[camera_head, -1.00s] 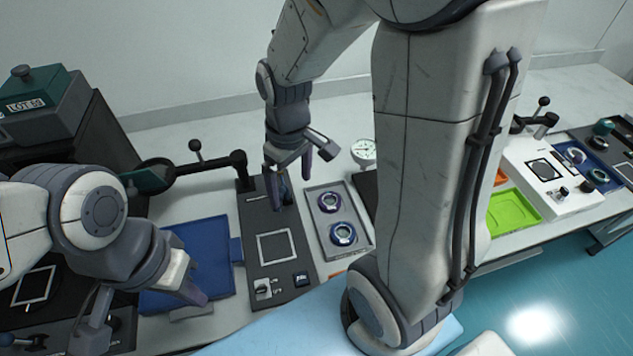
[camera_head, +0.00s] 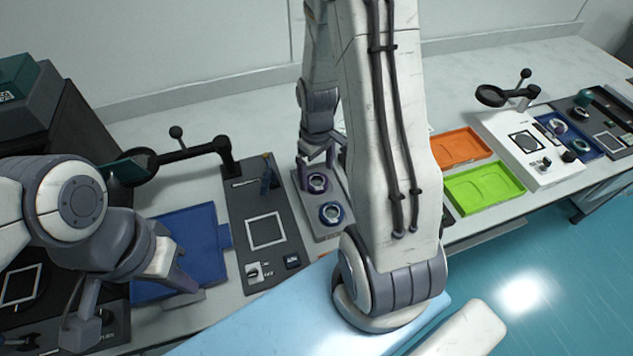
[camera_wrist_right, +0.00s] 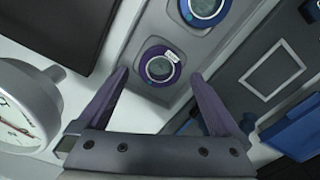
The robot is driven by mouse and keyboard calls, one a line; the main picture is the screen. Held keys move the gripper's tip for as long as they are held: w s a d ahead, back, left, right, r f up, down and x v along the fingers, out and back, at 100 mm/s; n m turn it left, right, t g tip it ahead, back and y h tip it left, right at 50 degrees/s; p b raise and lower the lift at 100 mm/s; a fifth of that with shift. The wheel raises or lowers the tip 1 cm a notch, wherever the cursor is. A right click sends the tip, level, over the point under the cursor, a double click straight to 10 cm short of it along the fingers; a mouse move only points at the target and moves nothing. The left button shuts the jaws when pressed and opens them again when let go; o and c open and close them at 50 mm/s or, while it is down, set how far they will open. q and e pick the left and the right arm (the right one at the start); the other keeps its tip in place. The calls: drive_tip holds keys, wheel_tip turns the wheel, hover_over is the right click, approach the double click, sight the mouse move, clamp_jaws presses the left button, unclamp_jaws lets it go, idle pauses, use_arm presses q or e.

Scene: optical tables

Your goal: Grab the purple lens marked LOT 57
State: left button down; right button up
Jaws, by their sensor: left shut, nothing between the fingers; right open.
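The purple-ringed lens (camera_head: 317,183) lies in the back part of a grey tray (camera_head: 308,222). A blue-ringed lens (camera_head: 331,213) lies in front of it in the same tray. In the right wrist view the purple lens (camera_wrist_right: 154,73) has a small white label, too small to read. My right gripper (camera_head: 317,163) is open and empty above the purple lens. In the wrist view its fingertips (camera_wrist_right: 160,73) appear on either side of the lens, with no contact visible. My left gripper (camera_head: 188,280) is shut and empty over the blue tray's front edge.
A black panel (camera_head: 265,272) with a white square lies left of the grey tray. The blue tray (camera_head: 195,230) is further left, below a magnifier arm (camera_head: 190,152). A dial gauge (camera_wrist_right: 20,110) shows in the wrist view. Orange (camera_head: 460,147) and green (camera_head: 485,188) trays lie right.

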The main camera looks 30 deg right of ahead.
sight(317, 183)
wheel_tip(317, 183, down, 3)
drive_tip(key=shift+r, duration=0.2)
drive_tip(key=c, duration=1.5)
drive_tip(key=shift+r, duration=0.15)
